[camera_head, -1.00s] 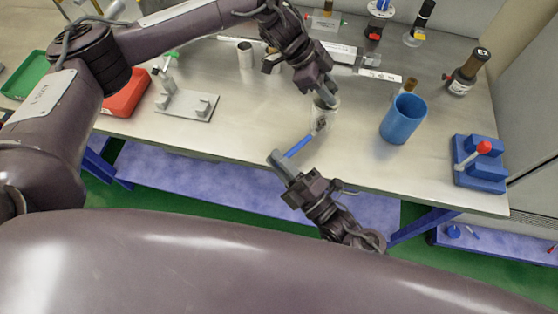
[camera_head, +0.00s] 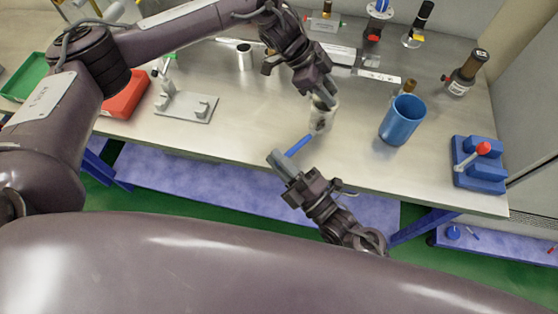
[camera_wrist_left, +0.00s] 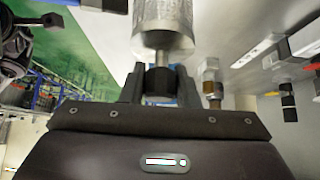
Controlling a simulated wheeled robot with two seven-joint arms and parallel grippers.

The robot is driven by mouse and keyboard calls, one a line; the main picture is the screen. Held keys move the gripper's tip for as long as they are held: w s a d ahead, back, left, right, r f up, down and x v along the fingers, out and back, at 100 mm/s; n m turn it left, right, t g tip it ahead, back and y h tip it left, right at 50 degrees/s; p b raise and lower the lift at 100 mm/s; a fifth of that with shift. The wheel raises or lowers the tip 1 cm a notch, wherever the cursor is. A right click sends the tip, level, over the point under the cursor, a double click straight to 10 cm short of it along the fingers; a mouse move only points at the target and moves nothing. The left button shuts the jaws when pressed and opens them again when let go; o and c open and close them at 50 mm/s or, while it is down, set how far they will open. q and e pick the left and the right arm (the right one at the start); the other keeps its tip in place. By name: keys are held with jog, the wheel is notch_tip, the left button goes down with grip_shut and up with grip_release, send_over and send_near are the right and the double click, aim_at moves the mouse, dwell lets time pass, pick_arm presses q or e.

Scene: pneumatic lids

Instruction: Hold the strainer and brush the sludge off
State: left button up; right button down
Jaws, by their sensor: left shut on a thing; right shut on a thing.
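The strainer (camera_head: 325,116) is a pale grey mesh cylinder held above the steel bench near its front edge. My left gripper (camera_head: 325,97) is shut on its upper end. The strainer also shows at the top of the left wrist view (camera_wrist_left: 163,24), where its visible side looks pale. A brush with a blue handle (camera_head: 298,145) is held by my right gripper (camera_head: 279,163), shut on the handle's lower end. The brush's far end is at the strainer's lower left side. A dark patch shows there; I cannot tell bristles from sludge.
A blue cup (camera_head: 403,120) stands right of the strainer. A blue fixture with a red-knobbed lever (camera_head: 480,165) is at the bench's right end. A grey stand (camera_head: 186,107), red tray (camera_head: 127,94) and green tray (camera_head: 26,80) are left. Bench between stand and strainer is clear.

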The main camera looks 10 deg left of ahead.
jog(key=shift+w, duration=0.35)
dwell(0.6)
jog(key=shift+r, duration=0.1)
jog(key=shift+r, duration=0.5)
jog(key=shift+r, duration=0.1)
jog(key=shift+r, duration=0.5)
jog(key=shift+f, duration=0.15)
jog(key=shift+f, duration=0.5)
